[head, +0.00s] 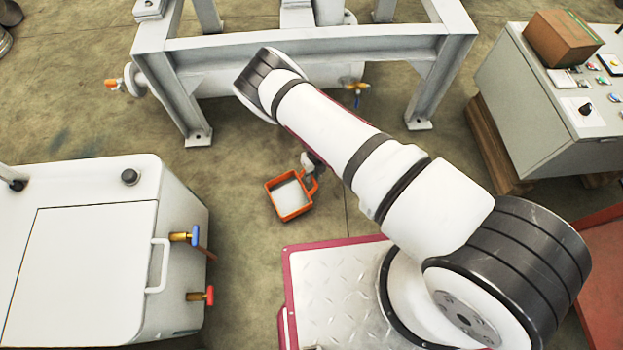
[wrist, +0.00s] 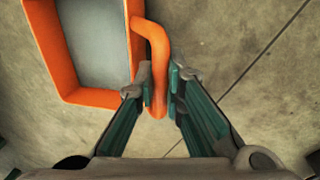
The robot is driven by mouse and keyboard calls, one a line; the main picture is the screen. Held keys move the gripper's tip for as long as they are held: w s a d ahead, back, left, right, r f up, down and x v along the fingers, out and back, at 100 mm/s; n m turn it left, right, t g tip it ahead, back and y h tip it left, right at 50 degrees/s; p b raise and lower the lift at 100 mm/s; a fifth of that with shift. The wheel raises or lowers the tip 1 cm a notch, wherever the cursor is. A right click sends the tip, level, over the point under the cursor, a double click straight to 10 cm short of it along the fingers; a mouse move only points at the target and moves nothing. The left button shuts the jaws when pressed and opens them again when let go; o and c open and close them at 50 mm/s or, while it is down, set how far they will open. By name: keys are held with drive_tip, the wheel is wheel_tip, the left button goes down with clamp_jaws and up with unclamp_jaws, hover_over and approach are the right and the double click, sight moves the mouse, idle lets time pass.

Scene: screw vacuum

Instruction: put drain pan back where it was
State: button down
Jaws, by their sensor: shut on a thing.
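The drain pan (head: 291,199) is an orange square pan with a grey-white inside, in the middle of the head view. It also shows at the upper left of the wrist view (wrist: 72,97), partly cut off by the frame edge. My gripper (wrist: 160,85) is shut on the pan's orange handle, with one finger on each side of it. In the head view my gripper (head: 314,178) is small and partly hidden by my arm, at the pan's right side. The pan appears roughly level. I cannot tell whether it touches the floor.
A grey steel frame (head: 300,50) with a horizontal cylinder stands behind the pan. A white cabinet (head: 80,270) with blue and red valves is at the left. A control console (head: 545,110) stands at the right. Bare concrete floor (head: 240,170) surrounds the pan.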

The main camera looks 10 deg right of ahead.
drive_tip(key=shift+w+f, duration=0.1)
drive_tip(key=shift+f, duration=0.4)
drive_tip(key=c, duration=1.7)
unclamp_jaws()
drive_tip(key=shift+r, duration=0.1)
